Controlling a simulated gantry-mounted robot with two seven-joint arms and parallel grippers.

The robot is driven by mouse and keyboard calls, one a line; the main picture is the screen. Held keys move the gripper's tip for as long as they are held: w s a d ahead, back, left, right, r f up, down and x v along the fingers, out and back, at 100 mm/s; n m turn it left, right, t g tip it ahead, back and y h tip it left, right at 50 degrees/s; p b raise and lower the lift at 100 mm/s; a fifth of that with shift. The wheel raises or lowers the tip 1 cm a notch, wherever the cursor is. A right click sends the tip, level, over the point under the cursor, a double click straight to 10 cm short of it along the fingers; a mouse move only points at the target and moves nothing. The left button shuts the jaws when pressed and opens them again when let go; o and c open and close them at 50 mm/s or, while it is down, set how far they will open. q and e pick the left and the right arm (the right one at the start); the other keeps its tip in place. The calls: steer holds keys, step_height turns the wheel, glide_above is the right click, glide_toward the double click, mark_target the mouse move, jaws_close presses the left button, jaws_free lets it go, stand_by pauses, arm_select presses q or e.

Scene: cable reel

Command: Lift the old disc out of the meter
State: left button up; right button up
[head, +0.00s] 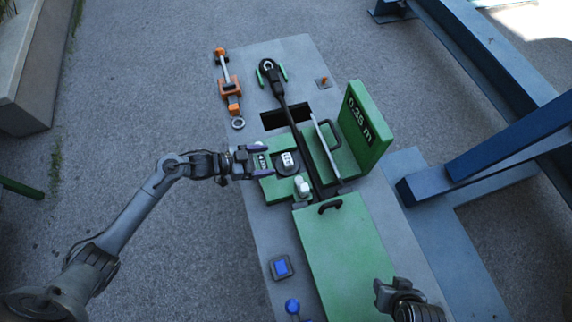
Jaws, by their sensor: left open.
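The meter (338,157) is a green housing with its lid (366,126), marked "0.35 m", standing open. A dark round disc with a pale marked centre (288,161) sits in the left part of the meter. My left gripper (262,160) is open just left of this disc, its purple-tipped fingers apart and nothing visible between them. A small white cylinder (301,185) stands just below the disc. My right arm's end (405,299) shows at the lower right; its fingers cannot be made out.
A black cable (283,98) runs from a round fitting down through the meter. A green cover with a black handle (345,245) lies below. An orange clamp tool (229,85), a blue button box (281,267) and a blue knob (292,306) are around. Blue beams (500,145) stand right.

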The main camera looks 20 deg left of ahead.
mark_target(287, 159)
arm_select(q)
steer(key=shift+b+x, duration=0.4)
steer(key=shift+x, duration=3.85)
steer(key=shift+s+d+r, duration=0.1)
steer(key=shift+s+d, duration=0.05)
steer(key=c, duration=1.1)
steer(key=shift+c, duration=0.9)
steer(key=shift+r, duration=0.15)
